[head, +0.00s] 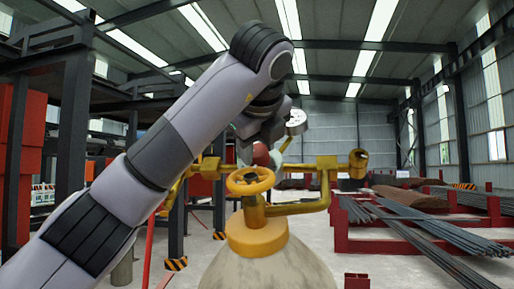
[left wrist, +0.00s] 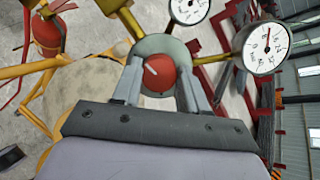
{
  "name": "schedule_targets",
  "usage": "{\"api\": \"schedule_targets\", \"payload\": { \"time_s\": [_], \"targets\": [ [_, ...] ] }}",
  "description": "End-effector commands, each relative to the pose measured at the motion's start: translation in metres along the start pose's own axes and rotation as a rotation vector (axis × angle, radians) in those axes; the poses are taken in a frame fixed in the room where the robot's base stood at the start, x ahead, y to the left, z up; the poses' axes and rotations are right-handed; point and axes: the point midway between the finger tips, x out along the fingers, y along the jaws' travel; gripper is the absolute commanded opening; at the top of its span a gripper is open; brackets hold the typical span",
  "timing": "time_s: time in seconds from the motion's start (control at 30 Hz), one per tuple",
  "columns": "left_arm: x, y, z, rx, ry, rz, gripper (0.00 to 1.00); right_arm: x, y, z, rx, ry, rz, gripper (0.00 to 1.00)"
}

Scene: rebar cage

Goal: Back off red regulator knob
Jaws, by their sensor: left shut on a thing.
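The red regulator knob (left wrist: 157,72) has a white mark on its face and sits on a round grey regulator body in the left wrist view. My left gripper (left wrist: 160,80) has one finger on each side of the knob, shut on it. In the head view the knob (head: 261,154) shows small and partly hidden under my left gripper (head: 262,146). A gauge (left wrist: 262,48) with a white dial stands to the right of the knob, and a second gauge (left wrist: 189,8) is above it, cut by the frame edge. My right gripper is not in view.
A yellow handwheel (head: 250,180) and yellow pipework (head: 310,206) sit on top of a pale cylinder (head: 265,270) just below the gripper. Red racks with long steel bars (head: 430,235) stand at the right. Open concrete floor lies between the cylinder and the racks.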

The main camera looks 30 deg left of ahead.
Motion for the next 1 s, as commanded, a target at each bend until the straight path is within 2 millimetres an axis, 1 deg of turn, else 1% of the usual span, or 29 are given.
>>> {"api": "schedule_targets", "payload": {
  "time_s": [0.2,0.4,0.63,1.0],
  "targets": [
    [0.0003,0.0002,-0.0005,-0.150,0.009,0.047,0.12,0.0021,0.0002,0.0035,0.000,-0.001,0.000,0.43],
    [0.0008,0.0001,-0.0003,-0.242,0.014,0.074,0.12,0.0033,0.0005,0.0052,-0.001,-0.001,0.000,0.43],
    [0.0004,-0.0004,-0.0003,-0.294,0.018,0.089,0.12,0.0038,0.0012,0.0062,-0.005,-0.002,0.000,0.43],
    [0.0006,-0.0004,-0.0006,-0.303,0.019,0.092,0.12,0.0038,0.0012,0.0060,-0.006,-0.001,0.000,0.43]
  ]
}}
